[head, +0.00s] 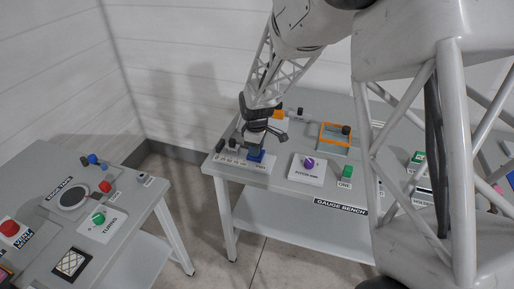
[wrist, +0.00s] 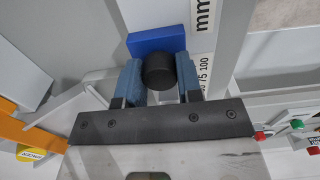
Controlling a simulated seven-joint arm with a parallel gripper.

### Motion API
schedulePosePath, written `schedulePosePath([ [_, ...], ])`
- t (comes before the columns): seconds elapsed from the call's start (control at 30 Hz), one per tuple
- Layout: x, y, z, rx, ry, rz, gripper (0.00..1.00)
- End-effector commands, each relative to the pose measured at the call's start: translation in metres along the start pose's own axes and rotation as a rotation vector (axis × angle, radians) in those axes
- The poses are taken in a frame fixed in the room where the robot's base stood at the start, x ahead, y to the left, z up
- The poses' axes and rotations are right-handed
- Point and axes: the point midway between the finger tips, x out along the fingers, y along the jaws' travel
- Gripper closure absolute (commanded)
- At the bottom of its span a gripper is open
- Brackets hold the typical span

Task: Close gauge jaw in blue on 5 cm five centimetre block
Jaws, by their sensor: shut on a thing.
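The blue gauge jaw (head: 255,155) sits at the right end of a pale scale plate on the gauge bench. In the wrist view the blue jaw (wrist: 157,40) lies just beyond my fingertips, with a black round knob (wrist: 159,72) in front of it. My gripper (wrist: 160,78) is shut on this knob, one blue-grey pad on each side. In the head view my gripper (head: 256,144) is directly above the jaw and partly covers it. I cannot pick out the five centimetre block in either view.
Scale marks 75 and 100 (wrist: 204,72) run beside the knob. On the gauge bench (head: 290,190), a purple-knob unit (head: 307,168), a green block (head: 347,172) and an orange-framed gauge (head: 335,136) stand to the right. Small dark-topped pieces (head: 233,147) stand close left. A second table is at left.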

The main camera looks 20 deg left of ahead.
Motion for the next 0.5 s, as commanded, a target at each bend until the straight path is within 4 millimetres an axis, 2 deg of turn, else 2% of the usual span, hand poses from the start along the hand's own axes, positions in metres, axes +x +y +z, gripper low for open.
schedulePosePath([
  [0.2, 0.0, 0.0, -0.024, -0.002, 0.0, 0.0, 0.8],
  [0.5, -0.001, 0.0, -0.027, 0.0, 0.0, 0.0, 0.8],
])
